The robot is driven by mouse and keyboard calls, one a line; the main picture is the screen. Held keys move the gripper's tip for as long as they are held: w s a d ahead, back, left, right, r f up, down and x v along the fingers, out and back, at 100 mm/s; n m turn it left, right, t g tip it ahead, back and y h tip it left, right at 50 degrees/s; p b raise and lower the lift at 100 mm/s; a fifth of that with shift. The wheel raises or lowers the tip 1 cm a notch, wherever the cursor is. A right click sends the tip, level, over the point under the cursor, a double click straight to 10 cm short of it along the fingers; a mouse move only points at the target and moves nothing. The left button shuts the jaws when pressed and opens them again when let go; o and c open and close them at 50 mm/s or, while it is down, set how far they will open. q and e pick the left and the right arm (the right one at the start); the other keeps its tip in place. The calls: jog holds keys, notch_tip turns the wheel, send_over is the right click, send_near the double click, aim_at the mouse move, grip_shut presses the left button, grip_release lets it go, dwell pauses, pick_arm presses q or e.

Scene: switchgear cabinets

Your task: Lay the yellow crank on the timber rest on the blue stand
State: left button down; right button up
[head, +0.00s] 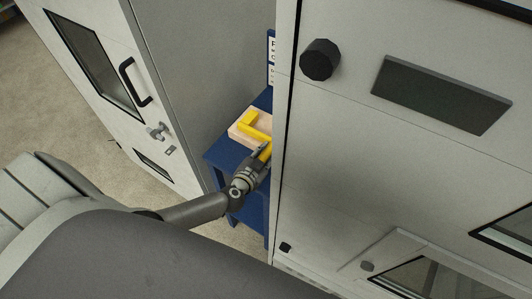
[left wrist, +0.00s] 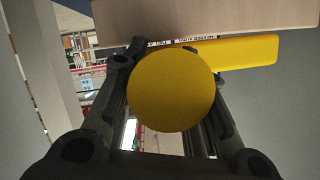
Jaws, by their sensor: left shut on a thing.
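The yellow crank (head: 254,129) is an angled bar at the pale timber rest (head: 236,134) on the blue stand (head: 226,160), which stands in the gap between two cabinets. My left gripper (head: 263,155) is shut on the near end of the crank. In the left wrist view the crank's round yellow end (left wrist: 172,90) sits between the fingers, and its arm (left wrist: 245,54) runs right, close to the timber (left wrist: 190,18). I cannot tell whether the crank touches the timber. My right gripper is not in view.
A grey cabinet (head: 205,70) with a handled door is on the left. A large light cabinet (head: 390,160) with a black knob (head: 320,59) is close on the right, hiding part of the stand. A sign (head: 272,50) rises behind the stand. Open floor (head: 45,110) lies far left.

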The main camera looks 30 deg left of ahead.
pick_arm(q)
jog(key=shift+w, duration=0.1)
jog(key=c, duration=1.1)
grip_release()
jog(key=shift+s+f, duration=0.2)
jog(key=v, duration=1.2)
jog(key=shift+d+r, duration=0.1)
